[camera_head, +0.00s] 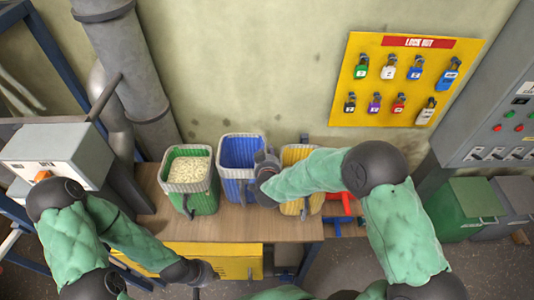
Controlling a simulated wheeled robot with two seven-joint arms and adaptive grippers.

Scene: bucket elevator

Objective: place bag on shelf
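A green woven bag (205,202) with pale grain-like contents stands upright on the left of a wooden-topped shelf (235,231). A blue bag (240,151) stands in the middle and a yellow bag (300,153) to its right, partly hidden by my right arm. My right gripper (264,172) reaches in from the right, between the blue and yellow bags. Its fingers are hard to make out, and I cannot tell whether it touches either bag. My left gripper (206,273) is low, in front of the shelf, away from the bags; its fingers are not clear.
A yellow lock-out board (405,80) with several padlocks hangs on the wall. A grey control cabinet (490,95) and green bin (462,210) stand right. Grey pipes (125,65) and a grey machine box (60,150) stand left. The shelf's front strip is bare.

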